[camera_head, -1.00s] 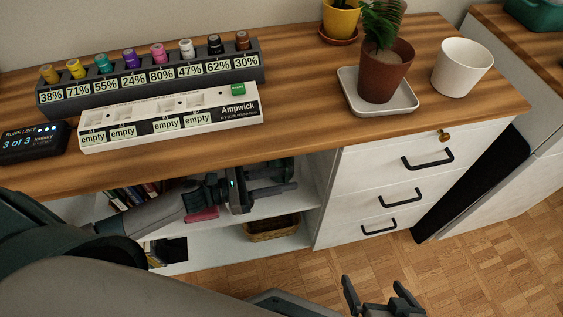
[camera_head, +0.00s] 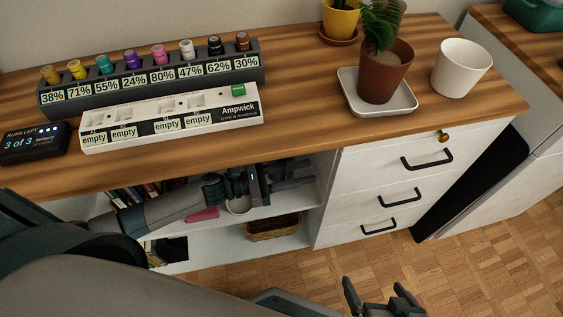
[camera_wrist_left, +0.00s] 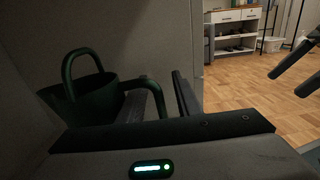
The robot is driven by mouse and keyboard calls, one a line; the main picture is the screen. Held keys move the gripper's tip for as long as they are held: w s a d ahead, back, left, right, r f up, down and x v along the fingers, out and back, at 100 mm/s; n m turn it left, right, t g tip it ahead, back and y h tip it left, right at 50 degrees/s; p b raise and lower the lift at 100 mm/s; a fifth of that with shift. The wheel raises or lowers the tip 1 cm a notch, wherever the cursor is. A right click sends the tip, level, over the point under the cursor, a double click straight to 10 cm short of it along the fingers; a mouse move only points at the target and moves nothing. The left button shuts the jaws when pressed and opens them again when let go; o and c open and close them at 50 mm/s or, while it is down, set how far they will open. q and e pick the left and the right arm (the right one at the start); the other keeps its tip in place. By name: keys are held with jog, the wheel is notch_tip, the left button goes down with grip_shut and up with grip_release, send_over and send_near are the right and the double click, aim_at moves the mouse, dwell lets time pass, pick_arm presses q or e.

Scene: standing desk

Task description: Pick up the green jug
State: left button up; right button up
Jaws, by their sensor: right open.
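The green jug (camera_wrist_left: 95,103) shows at the left of the left wrist view, dark green with an arched handle over its top. A curved green loop (camera_wrist_left: 150,82) on its right side passes between the fingers of my left gripper (camera_wrist_left: 160,100), which look apart; contact cannot be told. In the head view my left gripper (camera_head: 297,173) reaches under the desktop into the open shelf, and I cannot make out the jug there. My right gripper (camera_head: 384,290) is open and empty, low over the floor.
The desktop (camera_head: 300,125) overhangs my left arm. A drawer unit (camera_head: 400,190) stands right of the shelf. A wicker basket (camera_head: 272,229), books and a pink item (camera_head: 203,214) are in the shelf. Potted plants and a white pot (camera_head: 461,68) stand on the desktop.

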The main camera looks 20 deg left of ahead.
dwell(0.3)
pick_arm(q)
grip_shut()
jog(key=shift+r, duration=0.1)
dwell(1.2)
